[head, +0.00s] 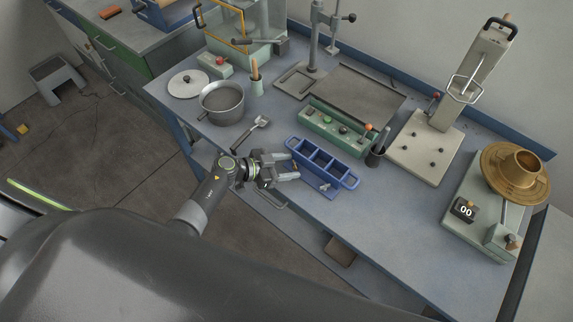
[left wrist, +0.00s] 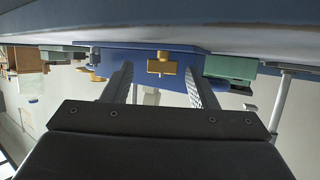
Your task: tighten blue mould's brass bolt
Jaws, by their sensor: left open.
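The blue mould (head: 316,174) has three compartments in a row and an end handle, and sits near the bench's front edge. In the left wrist view, which looks upside down, the blue mould (left wrist: 140,55) hangs at the top middle. Its brass bolt (left wrist: 162,65) faces the camera between my two fingers, with a gap on each side. My left gripper (head: 293,167) is open at the mould's left end in the head view. Its fingers (left wrist: 160,86) are apart and hold nothing. In the head view the bolt is mostly hidden by the fingers. My right gripper is not in view.
A scoop (head: 251,133) lies left of the mould, with a grey pot (head: 222,104) beyond it. The bench (head: 395,215) is clear towards the front right.

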